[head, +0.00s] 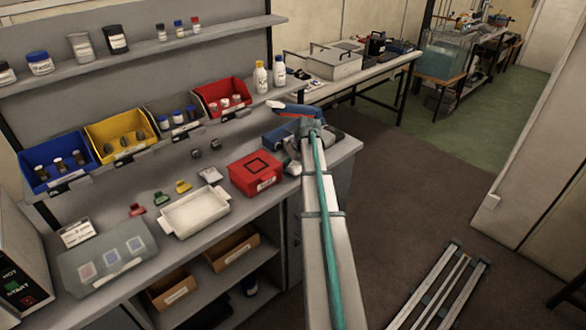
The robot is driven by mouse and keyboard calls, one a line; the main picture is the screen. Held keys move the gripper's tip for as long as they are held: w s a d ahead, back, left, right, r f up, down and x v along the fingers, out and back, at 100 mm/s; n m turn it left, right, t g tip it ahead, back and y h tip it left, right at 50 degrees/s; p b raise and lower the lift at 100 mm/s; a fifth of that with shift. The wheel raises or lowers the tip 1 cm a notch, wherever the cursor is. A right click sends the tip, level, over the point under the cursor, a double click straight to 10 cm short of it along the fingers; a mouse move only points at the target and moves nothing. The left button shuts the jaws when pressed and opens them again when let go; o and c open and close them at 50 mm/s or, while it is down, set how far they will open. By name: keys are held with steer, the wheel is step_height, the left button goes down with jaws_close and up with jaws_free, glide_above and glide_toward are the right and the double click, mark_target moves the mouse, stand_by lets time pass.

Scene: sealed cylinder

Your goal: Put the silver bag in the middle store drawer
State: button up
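A small pale silvery packet (209,175), perhaps the silver bag, lies on the grey bench behind the white tray. Its material is too small to tell. Two open brown drawer-like boxes, a nearer one (170,288) and a farther one (232,247), sit on the shelf under the bench. I cannot tell whether either is the middle store drawer. My arm reaches up from the bottom to the bench's right end. My gripper (292,166) seems to be the pale part left of the arm's end, beside the red box and apart from the packet. Its fingers are unclear.
A white tray (195,211), a red box (255,173) and a grey case (108,260) stand on the bench. Blue, yellow, grey and red bins (222,97) line its back. Bottles and jars stand on the shelf above. Metal rails (440,290) lie at the lower right.

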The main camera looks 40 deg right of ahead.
steer(key=c, duration=0.4)
steer(key=shift+r, duration=0.15)
